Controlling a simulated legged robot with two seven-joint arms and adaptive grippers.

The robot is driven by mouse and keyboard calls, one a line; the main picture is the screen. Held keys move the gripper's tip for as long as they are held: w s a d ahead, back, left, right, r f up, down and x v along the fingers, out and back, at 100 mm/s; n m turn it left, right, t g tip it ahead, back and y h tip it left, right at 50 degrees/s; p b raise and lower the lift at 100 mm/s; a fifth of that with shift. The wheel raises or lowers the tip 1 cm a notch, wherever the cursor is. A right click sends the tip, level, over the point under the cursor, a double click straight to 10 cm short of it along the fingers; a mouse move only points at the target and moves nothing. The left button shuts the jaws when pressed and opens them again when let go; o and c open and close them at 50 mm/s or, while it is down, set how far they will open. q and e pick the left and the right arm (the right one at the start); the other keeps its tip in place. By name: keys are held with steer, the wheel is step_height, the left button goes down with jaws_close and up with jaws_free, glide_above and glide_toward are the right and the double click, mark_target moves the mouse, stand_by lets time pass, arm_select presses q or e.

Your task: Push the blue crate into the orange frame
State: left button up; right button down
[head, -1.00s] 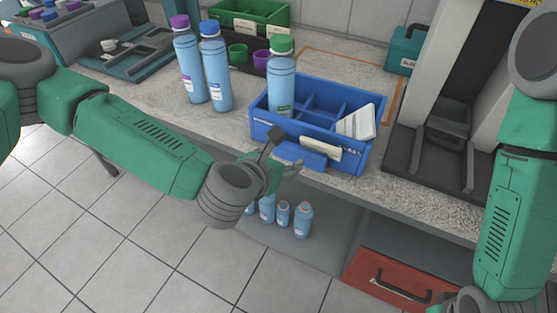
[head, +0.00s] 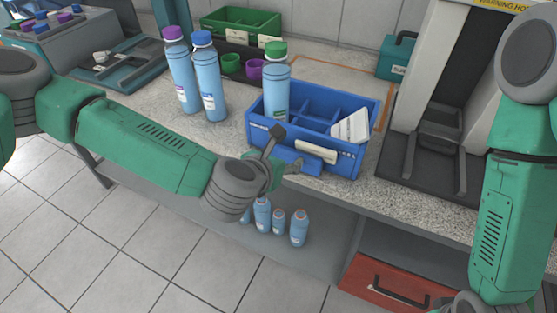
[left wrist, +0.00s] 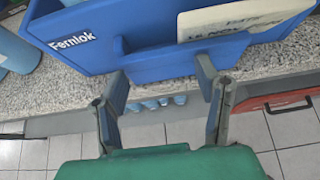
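The blue crate (head: 352,155) stands on the speckled counter near its front edge. It holds a green-capped blue bottle (head: 276,88) and white cards (head: 351,126) in its compartments. The orange frame (head: 385,108) is a flat outline on the counter behind the crate; the crate hides its near part. My left gripper (head: 281,151) is at the crate's front, by the protruding front handle. In the left wrist view, its two fingers (left wrist: 162,82) are spread apart at the handle (left wrist: 180,55), with nothing gripped; contact is hard to tell. My right gripper is out of view.
Two tall blue bottles (head: 194,78) stand left of the crate. A green bin (head: 240,22) and small cups are behind. A grey device (head: 428,150) stands at right, a teal box (head: 397,56) at back right. Small bottles (head: 278,222) sit on the lower shelf.

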mark_target(290, 143)
arm_select(q)
steer(key=shift+w+d, duration=0.3)
steer(key=shift+w, duration=0.55)
steer(key=shift+w+d, duration=0.3)
steer(key=shift+w, duration=0.5)
steer(key=shift+w+d, duration=0.3)
steer(key=shift+w, duration=0.55)
steer(key=shift+w+d+b, duration=0.3)
steer(key=shift+w+d, duration=0.05)
steer(key=shift+w, duration=0.6)
steer(key=shift+w+d+b, duration=0.25)
steer(key=shift+w+d, duration=0.1)
steer(key=shift+w, duration=0.55)
steer(key=shift+w+d+b, duration=0.3)
steer(key=shift+w+d, duration=0.05)
steer(key=shift+w, duration=0.7)
steer(key=shift+w+d+b, duration=0.25)
steer(key=shift+w+d, duration=0.1)
steer(key=shift+w, duration=0.55)
steer(key=shift+w+d+b, duration=0.25)
steer(key=shift+w+d, duration=0.05)
steer(key=shift+w, duration=0.6)
steer(key=shift+w+d+b, duration=0.25)
steer(key=shift+w+d, duration=0.1)
steer(key=shift+w, duration=0.55)
